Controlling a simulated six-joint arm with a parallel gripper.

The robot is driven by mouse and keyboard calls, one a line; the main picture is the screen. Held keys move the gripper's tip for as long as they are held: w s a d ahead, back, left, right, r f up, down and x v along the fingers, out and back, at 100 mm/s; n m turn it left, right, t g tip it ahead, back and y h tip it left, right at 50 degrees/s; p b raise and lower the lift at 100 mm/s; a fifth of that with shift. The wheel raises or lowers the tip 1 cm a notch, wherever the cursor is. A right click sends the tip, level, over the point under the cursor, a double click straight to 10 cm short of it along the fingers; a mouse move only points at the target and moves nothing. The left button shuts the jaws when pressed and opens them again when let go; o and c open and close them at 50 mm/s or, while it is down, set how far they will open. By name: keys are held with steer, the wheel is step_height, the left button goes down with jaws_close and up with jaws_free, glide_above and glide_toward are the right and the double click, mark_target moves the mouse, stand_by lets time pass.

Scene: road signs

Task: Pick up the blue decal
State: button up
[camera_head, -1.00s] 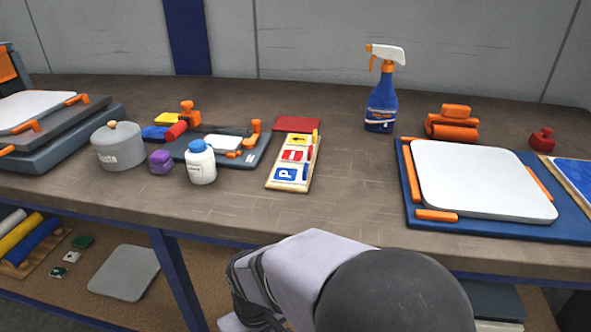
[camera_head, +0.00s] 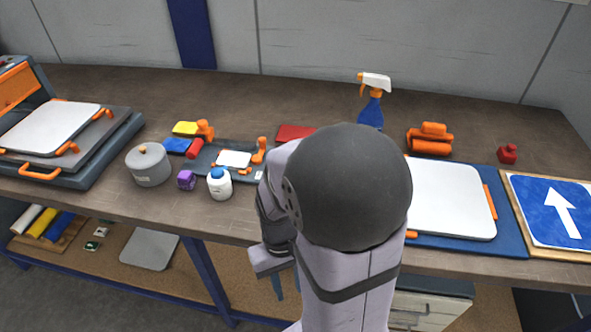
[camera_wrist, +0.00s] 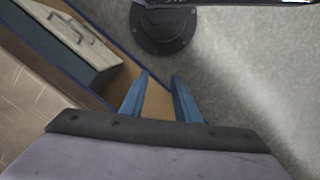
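The tray with the small yellow, red and blue decals, the blue one marked P, is hidden behind my arm in the head view. My gripper (camera_wrist: 160,80) is open and empty, with its two blue fingers apart in the wrist view. In the head view my gripper (camera_head: 283,285) hangs low in front of the table's front edge, partly covered by my arm. A large blue sheet with a white arrow (camera_head: 553,212) lies on a wooden board at the right, well away from my gripper.
A grey pot (camera_head: 148,166), a purple block (camera_head: 186,180) and a white bottle (camera_head: 220,184) stand left of my arm. A spray bottle (camera_head: 370,110) stands behind it. A white plate on a blue base (camera_head: 512,243) lies to the right. The table's front edge is close to my gripper.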

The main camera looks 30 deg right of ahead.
steer(key=d+r+n+h+p, duration=0.1)
steer(key=d+r+n+p, duration=0.1)
steer(key=d+r+p, duration=0.5)
steer(key=d+r+n+h+p, duration=0.1)
steer(key=d+r+n+p, duration=0.15)
steer(key=r+p, duration=0.7)
steer(key=shift+w+d+f+n+t+h+b, duration=0.2)
steer(key=shift+w+d+f+n+t, duration=0.4)
steer(key=shift+w+n, duration=2.7)
steer(key=shift+w+d+f+n+t+h+b, duration=0.4)
steer(key=shift+w+n+t, duration=0.9)
steer(key=shift+n, duration=3.7)
steer(key=shift+w+d+f+n+t, duration=0.25)
steer(key=shift+w+d+n+t, duration=0.45)
steer(key=shift+w+n, duration=2.7)
steer(key=shift+n, duration=0.75)
steer(key=shift+d+f+b, duration=0.35)
steer(key=shift+f+b, duration=0.15)
steer(key=shift+f, duration=0.3)
steer(key=shift+d+f+b, duration=0.35)
steer(key=shift+f+b, duration=0.2)
steer(key=shift+f, duration=0.2)
steer(key=shift+d+f+b, duration=0.35)
steer(key=shift+f+b, duration=0.15)
steer(key=shift+f, duration=0.3)
